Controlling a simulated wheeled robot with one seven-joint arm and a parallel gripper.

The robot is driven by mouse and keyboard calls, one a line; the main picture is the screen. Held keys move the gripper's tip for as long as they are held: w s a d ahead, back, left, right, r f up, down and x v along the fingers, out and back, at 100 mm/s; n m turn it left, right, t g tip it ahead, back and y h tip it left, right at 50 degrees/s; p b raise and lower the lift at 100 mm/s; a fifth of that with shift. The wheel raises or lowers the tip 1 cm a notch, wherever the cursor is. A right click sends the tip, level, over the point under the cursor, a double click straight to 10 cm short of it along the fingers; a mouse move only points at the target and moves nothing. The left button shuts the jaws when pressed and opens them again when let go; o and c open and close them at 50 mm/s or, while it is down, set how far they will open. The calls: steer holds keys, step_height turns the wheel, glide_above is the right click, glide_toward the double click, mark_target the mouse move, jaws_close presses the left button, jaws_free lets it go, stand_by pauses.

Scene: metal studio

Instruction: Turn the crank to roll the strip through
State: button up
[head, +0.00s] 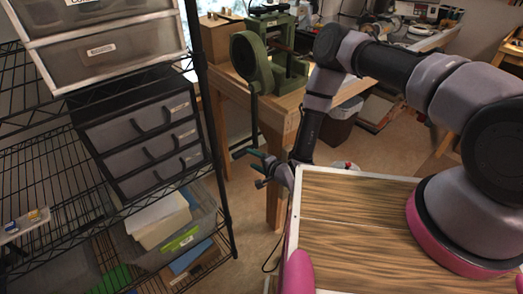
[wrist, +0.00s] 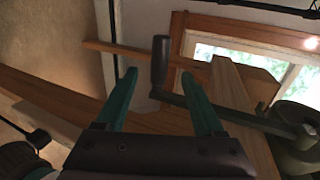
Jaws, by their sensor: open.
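The green rolling machine (head: 285,58) stands on a wooden bench, with a round green housing at its left side. Its dark crank arm (head: 254,112) hangs straight down from that housing past the bench edge. In the wrist view the crank's dark upright handle (wrist: 160,52) appears between the two teal fingers, and its arm (wrist: 235,117) runs right to the green hub (wrist: 301,138). My gripper (head: 254,168) is open at the crank's lower end; it also shows in the wrist view (wrist: 159,74). I cannot tell whether the fingers touch the handle. I cannot make out the strip.
The wooden bench (head: 291,100) has a leg close behind my gripper. A black wire shelf (head: 62,187) with drawers and bins stands at the left. A grey bin (head: 340,125) is under the bench. Open floor lies between shelf and bench.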

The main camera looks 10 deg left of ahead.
mark_target(244, 153)
steer(key=x, duration=0.9)
steer(key=shift+w+d+f, duration=0.1)
steer(key=shift+w+d, duration=0.05)
steer(key=shift+w, duration=0.3)
steer(key=shift+c, duration=0.3)
